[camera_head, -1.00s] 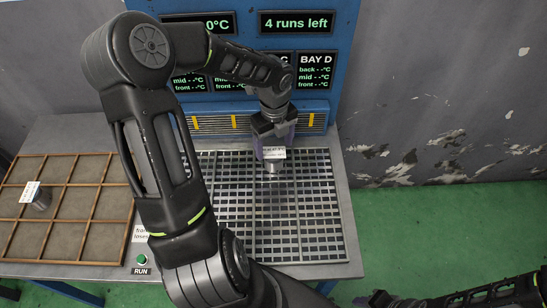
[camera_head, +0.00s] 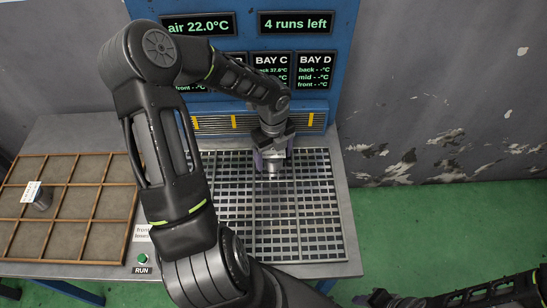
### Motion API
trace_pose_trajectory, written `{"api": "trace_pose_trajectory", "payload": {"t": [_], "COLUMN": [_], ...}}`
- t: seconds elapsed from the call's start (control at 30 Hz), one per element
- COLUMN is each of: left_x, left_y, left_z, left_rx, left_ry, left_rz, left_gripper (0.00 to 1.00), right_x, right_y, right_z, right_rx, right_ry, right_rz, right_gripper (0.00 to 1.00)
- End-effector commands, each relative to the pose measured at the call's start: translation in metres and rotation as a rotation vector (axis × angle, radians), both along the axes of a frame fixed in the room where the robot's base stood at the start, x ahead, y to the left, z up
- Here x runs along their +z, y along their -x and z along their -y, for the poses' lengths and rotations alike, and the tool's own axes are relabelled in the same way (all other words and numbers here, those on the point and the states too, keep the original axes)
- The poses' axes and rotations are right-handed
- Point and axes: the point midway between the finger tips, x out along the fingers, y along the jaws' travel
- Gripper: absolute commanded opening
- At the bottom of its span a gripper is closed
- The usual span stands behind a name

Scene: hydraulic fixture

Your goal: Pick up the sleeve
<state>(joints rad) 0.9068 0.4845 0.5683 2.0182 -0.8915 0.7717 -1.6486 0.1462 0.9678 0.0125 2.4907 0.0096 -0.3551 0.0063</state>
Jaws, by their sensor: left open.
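A small grey metal sleeve (camera_head: 271,168) with a white label on top stands on the metal grate (camera_head: 312,215), toward its back edge. My left gripper (camera_head: 272,160) is open, with its fingers to the left and right of the sleeve's upper part. I cannot tell whether they touch it. A second grey sleeve (camera_head: 42,202) with a white tag sits in the wooden compartment tray (camera_head: 133,210) at the left. My right arm shows dark at the lower right edge, and its jaws cannot be made out.
A blue panel (camera_head: 345,30) with displays stands behind the grate; one reads "air 22.0°C", another "4 runs left". A green RUN button (camera_head: 142,259) is at the table's front. The grate right of and in front of the sleeve is clear.

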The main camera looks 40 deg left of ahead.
Motion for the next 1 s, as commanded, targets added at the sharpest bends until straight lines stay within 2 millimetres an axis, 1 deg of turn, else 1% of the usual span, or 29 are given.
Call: {"api": "trace_pose_trajectory", "payload": {"t": [0.4, 1.0], "left_x": [0.0002, 0.0003], "left_y": [0.0001, 0.0001], "left_z": [0.0, 0.0], "left_rx": [0.0, 0.0], "left_ry": [0.0, 0.0], "left_rz": [0.0, 0.0], "left_gripper": [0.75, 0.26], "right_x": [0.0, 0.0], "right_y": [0.0, -0.0001], "right_z": [0.0, 0.0], "right_rx": [0.0, 0.0], "right_ry": [0.0, 0.0], "right_rz": [0.0, 0.0], "right_gripper": [0.36, 0.36]}}
